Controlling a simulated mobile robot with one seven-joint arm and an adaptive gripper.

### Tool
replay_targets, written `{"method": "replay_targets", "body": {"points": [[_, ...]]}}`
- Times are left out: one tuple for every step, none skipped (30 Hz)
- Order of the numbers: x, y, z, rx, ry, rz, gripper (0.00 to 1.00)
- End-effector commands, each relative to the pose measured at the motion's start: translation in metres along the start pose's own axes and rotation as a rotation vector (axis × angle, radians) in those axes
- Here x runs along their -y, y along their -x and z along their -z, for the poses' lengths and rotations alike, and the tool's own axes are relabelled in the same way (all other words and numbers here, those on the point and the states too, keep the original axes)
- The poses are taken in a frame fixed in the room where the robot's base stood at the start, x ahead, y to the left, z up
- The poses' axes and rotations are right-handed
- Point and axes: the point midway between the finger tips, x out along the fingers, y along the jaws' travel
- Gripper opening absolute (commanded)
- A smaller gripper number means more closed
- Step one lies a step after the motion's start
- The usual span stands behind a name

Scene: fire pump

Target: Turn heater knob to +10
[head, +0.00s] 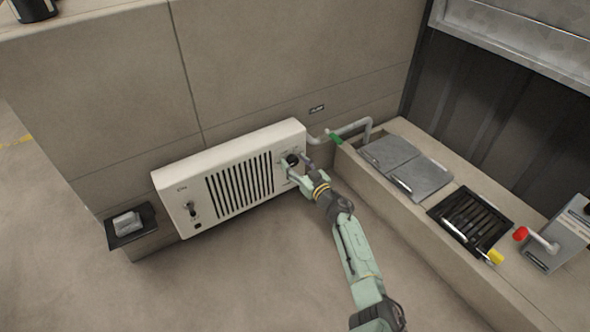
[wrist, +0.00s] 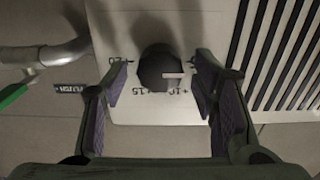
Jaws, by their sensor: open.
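The heater (head: 237,180) is a white box with dark vertical slats, low against the wall in the head view. Its black round knob (head: 291,160) is near the right end. In the wrist view the knob (wrist: 162,70) sits on the white panel with a pale mark on its face and upside-down scale numbers around it, among them 15 and +10. My gripper (head: 297,170) is at the knob in the head view. In the wrist view my gripper (wrist: 160,95) is open, one finger on each side of the knob, with gaps visible to both fingers.
A grey pipe with a green-handled valve (head: 334,137) is just right of the heater. A stone ledge (head: 400,205) with grey lids (head: 405,166) and a dark grate (head: 470,217) runs along the right. A dark switch (head: 191,208) is at the heater's left end. The floor in front is clear.

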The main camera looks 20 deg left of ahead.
Motion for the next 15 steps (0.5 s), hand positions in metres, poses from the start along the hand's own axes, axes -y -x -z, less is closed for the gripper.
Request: {"method": "replay_targets", "body": {"points": [[0.0007,-0.0029,-0.0015,-0.001,0.001,0.002,0.53],[0.0009,-0.0039,-0.0010,-0.001,0.000,0.001,0.53],[0.0009,-0.0048,-0.0003,-0.001,0.000,0.001,0.53],[0.0008,-0.0053,0.0001,-0.001,0.000,0.001,0.53],[0.0007,-0.0055,0.0004,-0.001,0.000,0.000,0.53],[0.0005,-0.0056,0.0008,-0.001,0.000,0.000,0.53],[0.0005,-0.0056,0.0010,-0.001,0.000,0.000,0.53],[0.0004,-0.0056,0.0011,-0.001,0.000,0.000,0.53],[0.0004,-0.0055,0.0012,-0.001,0.000,0.000,0.53],[0.0004,-0.0055,0.0012,-0.001,0.000,0.000,0.53],[0.0004,-0.0054,0.0011,-0.001,0.000,0.000,0.53],[0.0004,-0.0054,0.0011,-0.001,0.000,0.000,0.52],[0.0004,-0.0053,0.0010,-0.001,0.000,0.000,0.50],[0.0004,-0.0053,0.0010,-0.001,0.000,0.000,0.48],[0.0004,-0.0053,0.0009,-0.001,0.000,0.000,0.45]]}}
